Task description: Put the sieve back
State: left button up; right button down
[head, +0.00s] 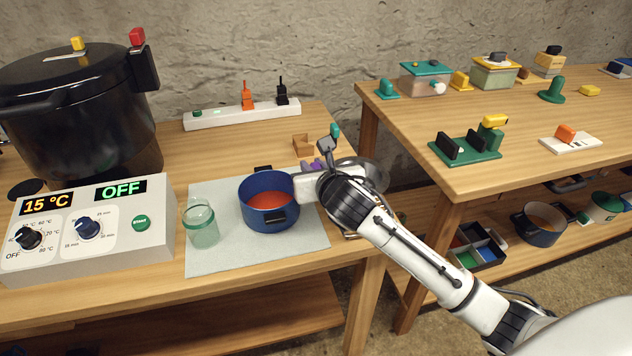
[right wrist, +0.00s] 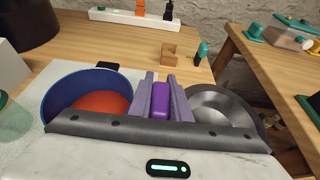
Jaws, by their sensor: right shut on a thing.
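My right gripper (right wrist: 160,92) is shut on a purple handle (right wrist: 160,101), between its two purple-grey fingers in the right wrist view. The handle also shows small in the head view (head: 313,164), just right of the blue pot. A shiny round metal bowl, likely the sieve (right wrist: 222,108), shows right of the fingers; it is partly hidden by my gripper. In the head view this metal (head: 372,170) shows behind my wrist. Whether handle and bowl are joined is hidden. The blue pot (head: 268,218) holds red-orange contents and stands left of the gripper. My left gripper is out of view.
An empty glass jar (head: 202,226) stands on the grey mat (head: 230,257), left of the pot. A small wooden holder (head: 302,146) and a white strip (head: 240,115) are behind. A large black canner (head: 75,110) and control box (head: 90,230) fill the left. Another table (head: 520,170) is right.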

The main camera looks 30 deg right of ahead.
jog(key=shift+f, duration=1.75)
jog(key=shift+f, duration=0.1)
jog(key=c, duration=1.9)
grip_release()
jog(key=shift+s+a+r, duration=0.1)
jog(key=shift+s+r, duration=0.1)
jog(key=v, duration=1.1)
jog(key=shift+s+r+p, duration=0.15)
jog(key=shift+s+p, duration=0.1)
jog(key=shift+p, duration=0.15)
